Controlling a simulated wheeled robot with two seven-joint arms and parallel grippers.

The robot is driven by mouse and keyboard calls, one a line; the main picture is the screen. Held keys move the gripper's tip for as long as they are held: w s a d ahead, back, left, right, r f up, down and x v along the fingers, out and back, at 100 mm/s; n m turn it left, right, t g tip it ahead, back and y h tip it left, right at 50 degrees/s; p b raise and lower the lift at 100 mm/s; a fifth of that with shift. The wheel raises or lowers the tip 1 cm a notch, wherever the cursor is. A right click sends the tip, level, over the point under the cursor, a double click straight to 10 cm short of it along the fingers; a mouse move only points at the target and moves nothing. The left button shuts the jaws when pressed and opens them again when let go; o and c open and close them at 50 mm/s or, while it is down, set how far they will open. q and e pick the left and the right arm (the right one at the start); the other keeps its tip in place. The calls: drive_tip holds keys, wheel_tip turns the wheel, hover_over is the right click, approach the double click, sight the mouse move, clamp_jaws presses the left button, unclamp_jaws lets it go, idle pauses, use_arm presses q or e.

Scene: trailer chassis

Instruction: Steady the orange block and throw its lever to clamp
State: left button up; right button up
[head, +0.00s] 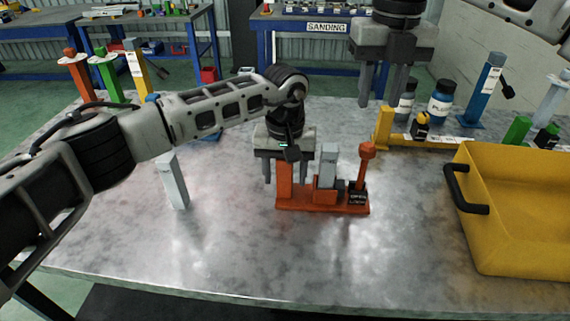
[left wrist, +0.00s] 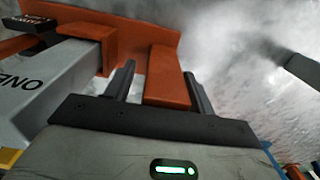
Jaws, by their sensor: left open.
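The orange block (head: 322,207) stands upright on the metal table, with an orange post at its left end. A grey bar (head: 328,165) stands in its middle. Its orange lever (head: 366,165) stands upright at the right end, above a black label reading OPEN and LOCK. My left gripper (head: 285,180) is open, with its fingers on either side of the post. The left wrist view shows the post (left wrist: 167,78) between the fingers (left wrist: 158,80), with gaps at both sides. My right gripper (head: 379,102) is open and empty, high above and behind the block.
A yellow bin (head: 520,245) with a black handle stands at the right. A yellow fixture (head: 420,143) and bottles (head: 440,101) stand behind. A loose grey bar (head: 173,182) stands at the left. The front middle of the table is clear.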

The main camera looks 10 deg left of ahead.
use_arm(q)
clamp_jaws()
use_arm(e)
drive_tip(key=c, duration=0.5)
drive_tip(key=s+a+n+t, duration=0.1)
drive_tip(key=s+n, duration=0.1)
drive_tip(key=s+a+n+t+h, duration=0.1)
drive_tip(key=s+a+n, duration=0.1)
drive_tip(key=s+a+n+t+h, duration=0.1)
drive_tip(key=n, duration=0.1)
drive_tip(key=shift+s+a, duration=0.35)
drive_tip(key=shift+s, duration=0.05)
clamp_jaws()
